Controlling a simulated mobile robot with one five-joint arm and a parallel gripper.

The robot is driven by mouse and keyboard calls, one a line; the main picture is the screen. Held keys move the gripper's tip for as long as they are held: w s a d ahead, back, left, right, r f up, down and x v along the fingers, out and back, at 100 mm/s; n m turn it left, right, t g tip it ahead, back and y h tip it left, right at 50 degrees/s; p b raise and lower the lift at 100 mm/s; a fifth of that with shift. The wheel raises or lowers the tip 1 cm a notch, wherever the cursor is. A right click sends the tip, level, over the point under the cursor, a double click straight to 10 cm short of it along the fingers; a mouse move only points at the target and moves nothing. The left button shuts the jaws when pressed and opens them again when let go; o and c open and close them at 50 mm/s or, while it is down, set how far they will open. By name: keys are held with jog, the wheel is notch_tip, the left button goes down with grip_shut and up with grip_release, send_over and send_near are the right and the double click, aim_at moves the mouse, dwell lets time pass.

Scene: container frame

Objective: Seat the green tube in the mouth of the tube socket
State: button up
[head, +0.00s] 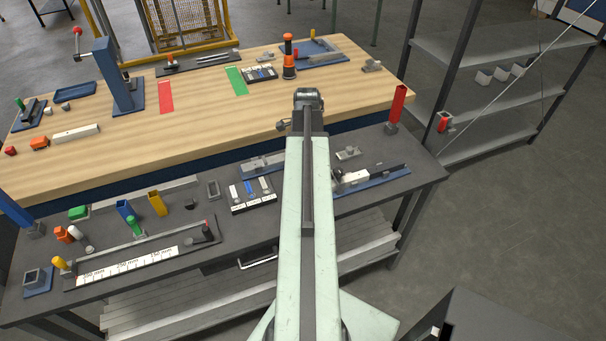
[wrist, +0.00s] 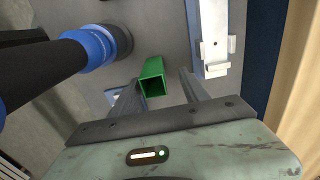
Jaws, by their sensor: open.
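The green tube (wrist: 153,70) shows in the wrist view as a square hollow tube with its open end towards the camera. My gripper (wrist: 160,88) is open, with one finger on each side of the tube; I cannot tell whether either finger touches it. I cannot make out the green tube in the head view, where my arm covers the middle of the grey bench. An empty grey square-mouthed socket (head: 34,277) on a blue plate stands at the bench's near left corner in the head view. I cannot tell for sure that it is the tube socket.
A red tube (head: 397,104) stands upright at the bench's right end. A blue rail with pale blocks (wrist: 214,40) lies beyond the green tube. Small blocks, pegs and a long gauge tray (head: 140,253) fill the bench's left part. A wooden table (head: 200,115) stands behind.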

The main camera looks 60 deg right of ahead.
jog(key=f+b, duration=0.1)
jog(key=f, duration=0.1)
jog(key=f+b, duration=0.1)
jog(key=b, duration=0.1)
jog(key=a+f+b, duration=0.1)
jog(key=f+b, duration=0.1)
jog(key=shift+s+f, duration=0.1)
jog(key=shift+f, duration=0.2)
jog(key=shift+r, duration=0.2)
grip_shut()
